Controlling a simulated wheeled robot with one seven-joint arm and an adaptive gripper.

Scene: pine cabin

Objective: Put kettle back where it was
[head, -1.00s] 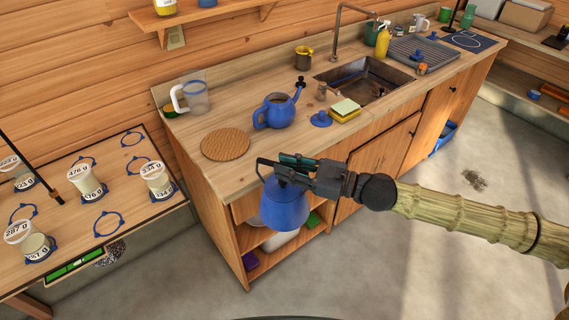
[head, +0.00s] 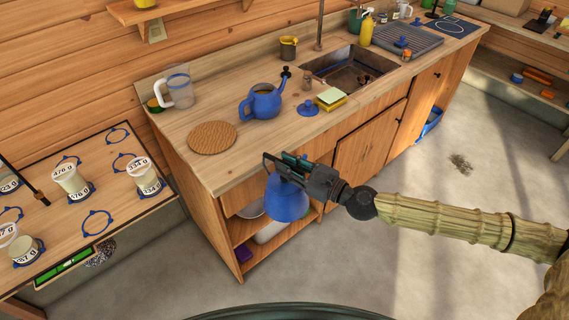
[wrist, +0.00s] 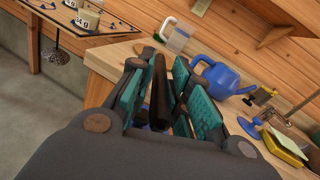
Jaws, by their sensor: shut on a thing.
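A blue kettle (head: 287,203) hangs from my gripper (head: 288,166) in the head view, in front of the counter's front edge and off its top. My gripper is shut on the kettle's dark handle (wrist: 160,88), a bar between the teal finger pads in the wrist view. The kettle's body is mostly hidden below the gripper there. A round cork mat (head: 212,138) lies bare on the counter, left of and behind the kettle. A second blue pot (head: 262,103) with a long spout stands open on the counter, also in the wrist view (wrist: 222,77). A blue lid (head: 308,108) lies right of it.
A clear jug (head: 178,90) stands at the counter's back left. A yellow-green sponge (head: 331,98) and a sink (head: 350,70) lie to the right. An open shelf (head: 262,235) is below the counter. A side table (head: 125,205) with weighed jars stands at left.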

